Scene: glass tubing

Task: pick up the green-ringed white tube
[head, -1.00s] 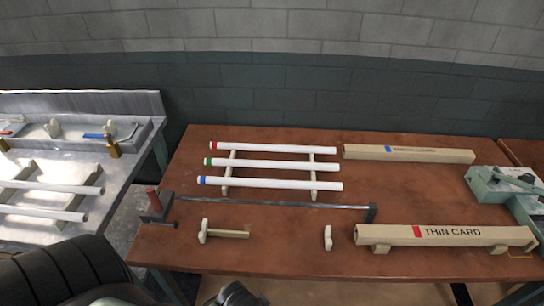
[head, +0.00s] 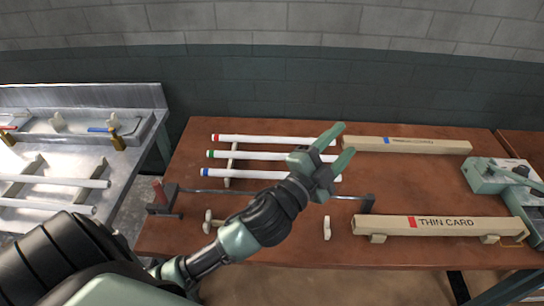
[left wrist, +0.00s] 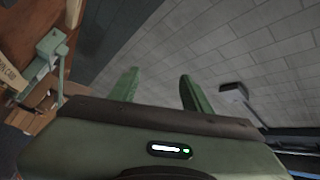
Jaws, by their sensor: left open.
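The green-ringed white tube (head: 258,155) lies across a pale two-bar rack on the brown table in the head view. It is the middle of three white tubes, between the red-ringed tube (head: 270,140) behind it and the blue-ringed tube (head: 240,173) in front. Its ringed end is at the left; its right part is hidden by my left gripper. My left gripper (head: 338,148) is open and empty, over the right ends of the tubes. In the left wrist view its two green fingers (left wrist: 160,88) stand apart with nothing between them. My right gripper is not in view.
A long cardboard box (head: 408,146) lies at the back right, and a THIN CARD box (head: 445,227) at the front right. A green device (head: 497,178) stands at the right edge. A dark metal rod (head: 215,191) runs in front of the tubes. A metal bench (head: 130,160) is at the left.

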